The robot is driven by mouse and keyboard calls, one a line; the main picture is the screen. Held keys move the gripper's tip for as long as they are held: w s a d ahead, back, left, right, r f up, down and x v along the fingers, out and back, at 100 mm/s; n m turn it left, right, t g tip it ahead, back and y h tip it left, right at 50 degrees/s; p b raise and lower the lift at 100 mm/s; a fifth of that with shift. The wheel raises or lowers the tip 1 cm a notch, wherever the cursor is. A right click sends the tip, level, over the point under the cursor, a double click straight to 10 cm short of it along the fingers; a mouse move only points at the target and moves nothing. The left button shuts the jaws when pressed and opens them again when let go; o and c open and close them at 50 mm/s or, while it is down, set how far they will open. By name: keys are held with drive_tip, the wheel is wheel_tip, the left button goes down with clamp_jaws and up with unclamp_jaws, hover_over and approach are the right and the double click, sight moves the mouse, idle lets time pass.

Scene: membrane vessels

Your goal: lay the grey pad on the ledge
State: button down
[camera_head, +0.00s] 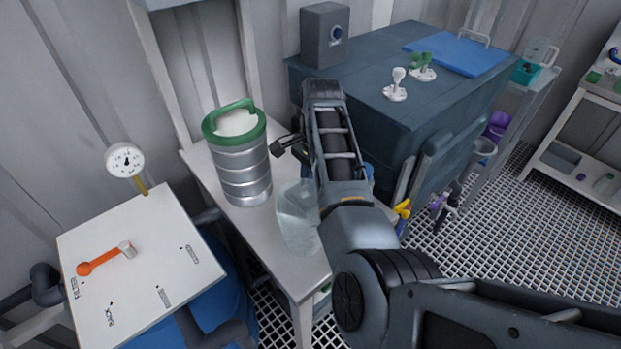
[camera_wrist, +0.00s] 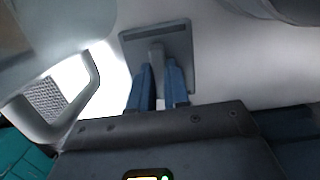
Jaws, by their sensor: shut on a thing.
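The grey pad (camera_wrist: 182,38) is a flat square plate with a dark slot near one edge and a raised tab in its middle. My gripper (camera_wrist: 159,66) is shut on that tab, with a blue-grey finger on either side. The pad is against or just above a pale surface; I cannot tell if it touches. The pale grey bench top (camera_head: 232,219) may be the ledge, but I cannot tell for sure. In the head view my arm hides the pad and the fingers.
A ribbed silver canister (camera_head: 240,173) with a green handle and a clear jug (camera_head: 298,228) stand on the bench. The jug is close to my arm. A dark blue-grey chest (camera_head: 388,120) stands behind, and a white panel (camera_head: 150,290) with an orange lever is at left.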

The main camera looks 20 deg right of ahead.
drive_tip(key=c, duration=1.1)
unclamp_jaws()
